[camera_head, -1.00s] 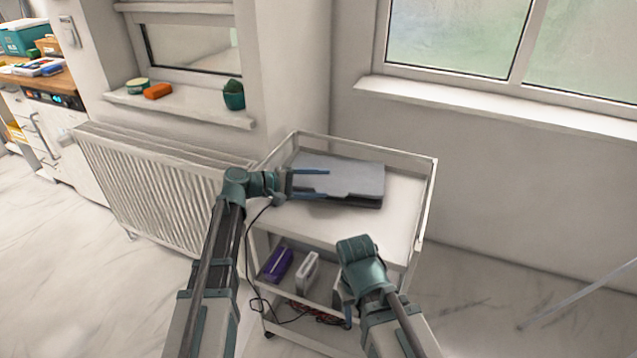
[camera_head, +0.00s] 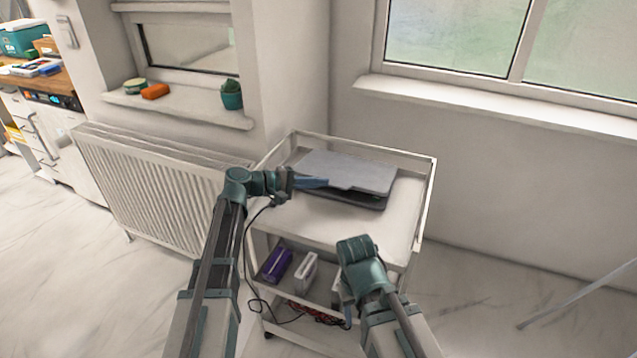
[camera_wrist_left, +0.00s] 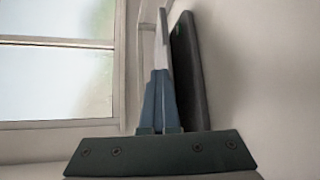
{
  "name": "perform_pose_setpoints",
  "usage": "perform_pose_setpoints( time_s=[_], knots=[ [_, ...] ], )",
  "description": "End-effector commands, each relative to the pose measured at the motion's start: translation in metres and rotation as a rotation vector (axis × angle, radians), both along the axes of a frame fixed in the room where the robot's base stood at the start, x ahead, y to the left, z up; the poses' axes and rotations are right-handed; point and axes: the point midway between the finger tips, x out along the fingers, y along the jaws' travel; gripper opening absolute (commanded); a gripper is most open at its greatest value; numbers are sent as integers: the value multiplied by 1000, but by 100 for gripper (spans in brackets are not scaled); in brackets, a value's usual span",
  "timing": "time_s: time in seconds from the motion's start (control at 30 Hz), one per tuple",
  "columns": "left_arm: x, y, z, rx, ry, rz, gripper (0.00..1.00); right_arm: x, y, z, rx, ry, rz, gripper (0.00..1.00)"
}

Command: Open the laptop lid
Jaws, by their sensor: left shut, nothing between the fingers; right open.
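The grey laptop (camera_head: 352,172) lies on the top shelf of the white cart. Its lid is tilted slightly up, with a narrow dark gap between lid and base at the near side. My left gripper (camera_head: 325,183) is shut and empty, its fingertips at the lid's near left edge. In the left wrist view the closed fingers (camera_wrist_left: 160,78) point at the pale lid (camera_wrist_left: 162,38), with the dark base (camera_wrist_left: 187,70) beside it. My right gripper (camera_head: 346,312) hangs low in front of the cart, its fingers mostly hidden by its own wrist.
The cart's top shelf (camera_head: 400,215) has a raised rail and free room around the laptop. Its lower shelf holds a purple box (camera_head: 277,265) and a white box (camera_head: 306,271).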

Motion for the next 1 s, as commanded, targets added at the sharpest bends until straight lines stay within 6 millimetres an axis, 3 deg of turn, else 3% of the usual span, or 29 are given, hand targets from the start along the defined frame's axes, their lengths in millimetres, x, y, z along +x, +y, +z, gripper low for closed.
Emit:
perform_pose_setpoints(
  time_s=[0.53,0.77,1.0],
  knots=[
    [-1,1,0,1,0,0,0,0,0,0,0,0,0,50],
    [-1,0,0,1,0,0,40,0,0,0,0,0,0,50],
    [-1,0,0,1,0,0,40,0,0,0,0,0,0,50]
  ],
)
